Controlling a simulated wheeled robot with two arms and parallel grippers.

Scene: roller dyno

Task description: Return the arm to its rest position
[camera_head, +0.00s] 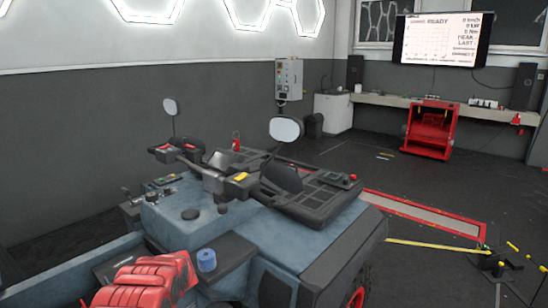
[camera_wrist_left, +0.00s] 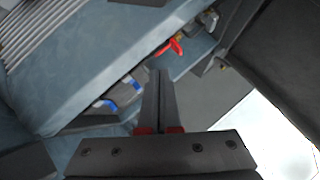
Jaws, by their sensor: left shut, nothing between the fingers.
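My left gripper (camera_wrist_left: 159,76) shows in the left wrist view. Its two dark fingers are together, with nothing between them. Beyond the fingers are the blue-grey panels (camera_wrist_left: 85,62) of a vehicle body, with a gap between them. A red part (camera_wrist_left: 170,46) lies beyond the fingertips, and a grey part with blue bands (camera_wrist_left: 125,91) sits to their left. I cannot tell whether the fingers touch any of these. I cannot make out either gripper in the head view. My right gripper shows in neither view.
A blue-grey vehicle (camera_head: 190,216) with handlebars and two mirrors (camera_head: 285,129) fills the front of the head view. A red-edged floor strip (camera_head: 425,213) and yellow strap (camera_head: 430,246) lie to its right. Open dark floor lies between.

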